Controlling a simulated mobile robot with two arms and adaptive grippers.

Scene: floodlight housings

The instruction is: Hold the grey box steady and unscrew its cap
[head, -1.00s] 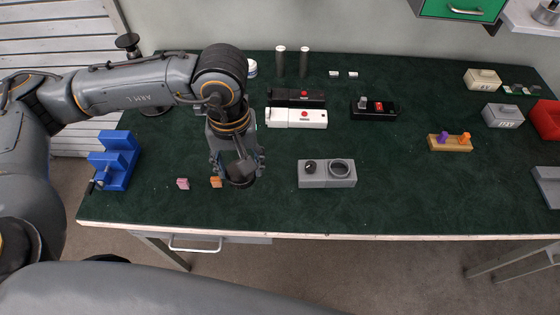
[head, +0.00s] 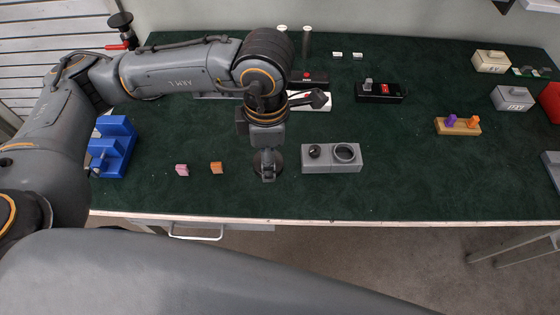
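The grey box (head: 331,168) lies on the green bench top, with a dark knob (head: 315,151) on its left half. On its right half is a round rim (head: 345,153) that looks open, with no cap on it. My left gripper (head: 268,166) points down just left of the box, apart from it. It is shut on a dark round piece (head: 280,161), which looks like the cap. One finger covers part of this piece; its height above the bench is hard to judge. My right gripper is not in view.
A blue vise (head: 117,135) stands further left. Behind are a white housing (head: 322,102) and a black switch box (head: 380,96).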

